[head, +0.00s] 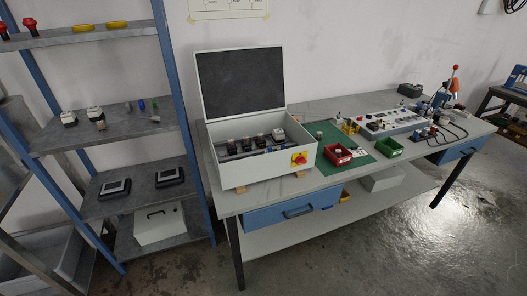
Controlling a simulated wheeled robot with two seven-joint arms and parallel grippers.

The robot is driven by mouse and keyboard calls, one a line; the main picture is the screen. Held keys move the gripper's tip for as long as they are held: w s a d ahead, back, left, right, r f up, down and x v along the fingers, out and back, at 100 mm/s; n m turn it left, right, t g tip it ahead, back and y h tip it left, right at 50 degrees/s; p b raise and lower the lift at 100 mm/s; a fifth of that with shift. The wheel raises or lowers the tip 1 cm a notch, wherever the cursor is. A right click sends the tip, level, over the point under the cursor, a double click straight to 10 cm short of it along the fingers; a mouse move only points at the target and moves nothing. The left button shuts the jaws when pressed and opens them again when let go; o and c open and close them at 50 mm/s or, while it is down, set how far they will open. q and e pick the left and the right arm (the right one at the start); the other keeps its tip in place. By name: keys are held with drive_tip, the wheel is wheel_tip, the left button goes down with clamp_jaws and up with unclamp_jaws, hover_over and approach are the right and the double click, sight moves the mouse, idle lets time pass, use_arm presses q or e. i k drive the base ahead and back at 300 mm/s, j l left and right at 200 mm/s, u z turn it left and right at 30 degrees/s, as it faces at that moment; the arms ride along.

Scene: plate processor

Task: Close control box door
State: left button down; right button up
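The control box (262,170) is a white open-topped case on the left end of the workbench. Its door (240,82) stands raised at the back, dark grey inside with a light frame. Several dark components sit in a row inside the box. A red and yellow rotary switch (299,159) is on its front face. Neither of my grippers shows in the head view.
The workbench (322,193) holds a green mat (325,139), a red bin (338,155), a green bin (389,147) and a lever press (447,93). A blue shelf rack (168,90) stands close on the left. Floor in front of the bench is clear.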

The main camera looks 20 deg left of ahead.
sight(233, 83)
drive_tip(key=u, duration=0.7)
